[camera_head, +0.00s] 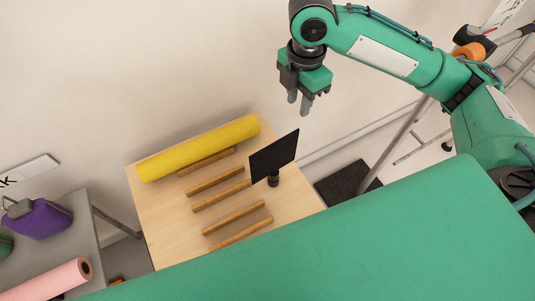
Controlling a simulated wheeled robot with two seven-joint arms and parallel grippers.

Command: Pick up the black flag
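The black flag (275,157) is a dark, flat panel on a short black round base or stem (273,180). It stands near the right edge of a light wooden table (165,225). My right gripper (300,104) is above and slightly right of the flag, apart from it, and points down. Its two grey fingers show a small gap, with nothing between them. My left gripper is not in view.
A yellow roll (198,148) lies along the table's far edge. Several wooden bars (215,180) lie left of the flag. A grey table at left holds a purple item (38,220) and a pink roll (45,280). A metal stand (400,140) is at right.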

